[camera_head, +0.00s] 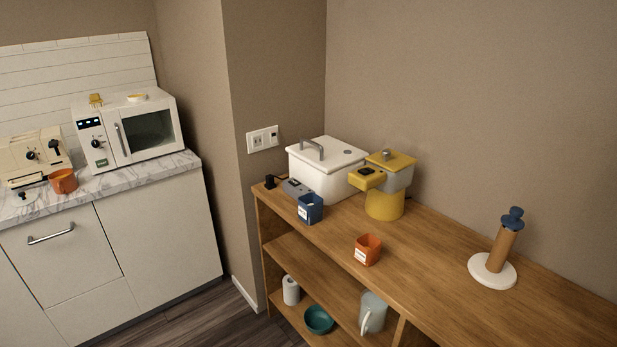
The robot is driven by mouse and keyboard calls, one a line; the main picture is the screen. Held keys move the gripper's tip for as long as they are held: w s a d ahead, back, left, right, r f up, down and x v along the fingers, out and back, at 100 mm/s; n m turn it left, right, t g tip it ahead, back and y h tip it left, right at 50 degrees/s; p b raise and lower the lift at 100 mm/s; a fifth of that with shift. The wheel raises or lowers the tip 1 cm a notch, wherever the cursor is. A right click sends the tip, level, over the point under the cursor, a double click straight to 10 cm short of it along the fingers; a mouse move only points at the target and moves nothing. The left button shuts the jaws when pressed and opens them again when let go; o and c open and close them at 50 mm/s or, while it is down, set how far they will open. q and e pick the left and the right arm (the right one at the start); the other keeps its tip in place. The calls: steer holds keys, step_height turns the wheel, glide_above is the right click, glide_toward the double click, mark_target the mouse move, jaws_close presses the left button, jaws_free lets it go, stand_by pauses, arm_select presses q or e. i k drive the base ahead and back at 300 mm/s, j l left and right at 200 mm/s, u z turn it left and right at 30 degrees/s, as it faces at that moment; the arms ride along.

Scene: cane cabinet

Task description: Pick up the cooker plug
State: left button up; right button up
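A small black plug (270,181) lies at the far left end of the wooden cabinet top, just left of the cooker. The white cooker (325,172) has a grey handle on its lid and a grey control panel (296,187) at its lower front. A wall socket plate (262,139) is on the wall above the plug. Any cord between plug and cooker is too small to make out. Neither of my grippers shows in the head view.
A marble counter (125,182) with a microwave (130,130) is at left. Floor shows between them.

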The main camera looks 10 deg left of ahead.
mark_target(270, 184)
steer(key=i+j+z, duration=0.15)
steer(key=j, duration=0.2)
steer(key=i+j+z, duration=0.1)
steer(key=j, duration=0.3)
steer(key=i+j+z, duration=0.15)
steer(key=j, duration=0.25)
steer(key=i+j+z, duration=0.1)
steer(key=i+j, duration=0.15)
steer(key=j, duration=0.2)
steer(key=i+j+z, duration=0.15)
steer(key=j, duration=0.25)
steer(key=k, duration=0.05)
